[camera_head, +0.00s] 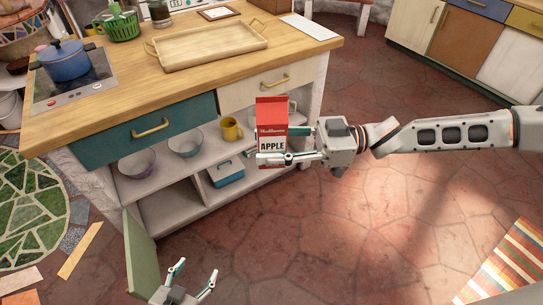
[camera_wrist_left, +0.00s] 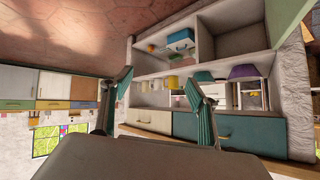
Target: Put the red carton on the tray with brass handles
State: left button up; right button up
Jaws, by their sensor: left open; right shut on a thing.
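The red carton (camera_head: 270,115) has a white "APPLE" panel and is upright in the head view. My right gripper (camera_head: 290,143) is shut on the red carton and holds it in the air in front of the counter's cream drawer. The tray with brass handles (camera_head: 210,47) is pale wood and lies on the counter top, above and behind the carton in the picture; its middle is bare. My left gripper (camera_head: 190,283) is open and empty, low in front of the counter. Its open fingers also show in the left wrist view (camera_wrist_left: 158,100).
A blue pot (camera_head: 66,62) stands on the hob (camera_head: 75,85) at the counter's left. A yellow mug (camera_head: 231,129) and bowls (camera_head: 186,143) sit on the shelf below. A green door (camera_head: 138,255) stands open beside my left gripper.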

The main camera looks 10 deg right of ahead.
pick_arm(q)
jog(key=w+d+r+m+g+h, duration=0.1)
jog(key=w+d+r+m, duration=0.25)
jog(key=d, duration=0.35)
jog(key=w+d+r+m+h, duration=0.1)
jog(key=w+d+r+m, duration=0.1)
jog(key=d+r+m, duration=0.45)
pick_arm(e)
jog(key=shift+r, duration=0.1)
pick_arm(q)
jog(key=m+t+y, duration=0.4)
jog(key=m+t, duration=0.5)
jog(key=m, duration=1.2)
send_near(270, 118)
jog(key=f, duration=0.2)
jog(key=w, duration=0.8)
jog(key=w+d, duration=0.1)
jog(key=w, duration=0.3)
jog(key=shift+w+d+r, duration=0.1)
jog(key=shift+w+r, duration=0.05)
